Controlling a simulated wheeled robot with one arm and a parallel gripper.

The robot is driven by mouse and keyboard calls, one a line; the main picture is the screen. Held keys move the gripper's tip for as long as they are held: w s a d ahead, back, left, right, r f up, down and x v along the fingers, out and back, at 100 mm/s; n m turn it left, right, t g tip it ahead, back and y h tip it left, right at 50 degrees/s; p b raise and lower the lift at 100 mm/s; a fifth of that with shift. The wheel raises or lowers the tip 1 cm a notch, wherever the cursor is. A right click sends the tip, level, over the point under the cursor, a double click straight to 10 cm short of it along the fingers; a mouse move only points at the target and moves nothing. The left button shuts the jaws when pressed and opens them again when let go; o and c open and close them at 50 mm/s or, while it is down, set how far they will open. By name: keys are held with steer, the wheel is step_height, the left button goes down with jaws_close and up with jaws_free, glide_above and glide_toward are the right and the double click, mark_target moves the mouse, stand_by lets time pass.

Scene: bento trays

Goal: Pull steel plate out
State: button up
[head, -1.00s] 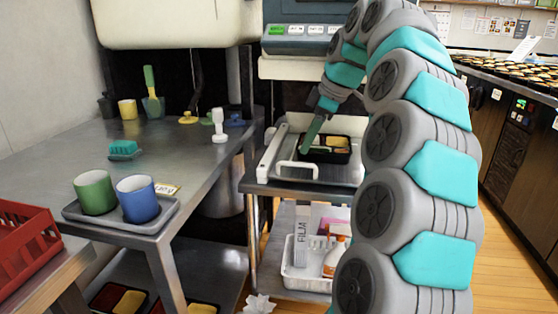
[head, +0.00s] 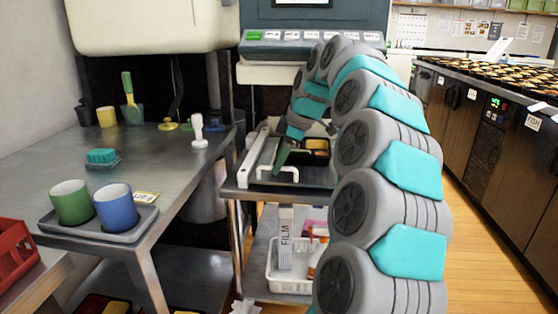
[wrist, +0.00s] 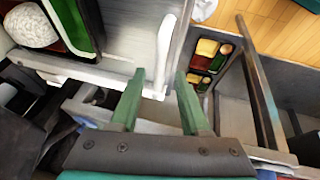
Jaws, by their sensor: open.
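The steel plate (head: 318,174) lies flat on the machine's lower shelf, with a white handle (head: 277,174) at its front edge. In the wrist view the plate (wrist: 130,35) is at the top, and its white handle (wrist: 164,55) shows between my fingertips. My gripper (head: 281,160) has green fingers and points down just above the handle. In the wrist view my gripper (wrist: 156,82) is open and empty, its fingers on either side of the handle in the picture. I cannot tell whether they touch it. My arm hides the plate's right part.
A black food tray (head: 318,158) sits on the plate; it also shows in the wrist view (wrist: 96,30). A white bin (head: 285,272) stands on the shelf below. A steel table (head: 150,180) with two cups is at left. The floor at right is clear.

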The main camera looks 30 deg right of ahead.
steer(key=shift+f, duration=0.2)
jaws_close()
stand_by(0.3)
stand_by(1.1)
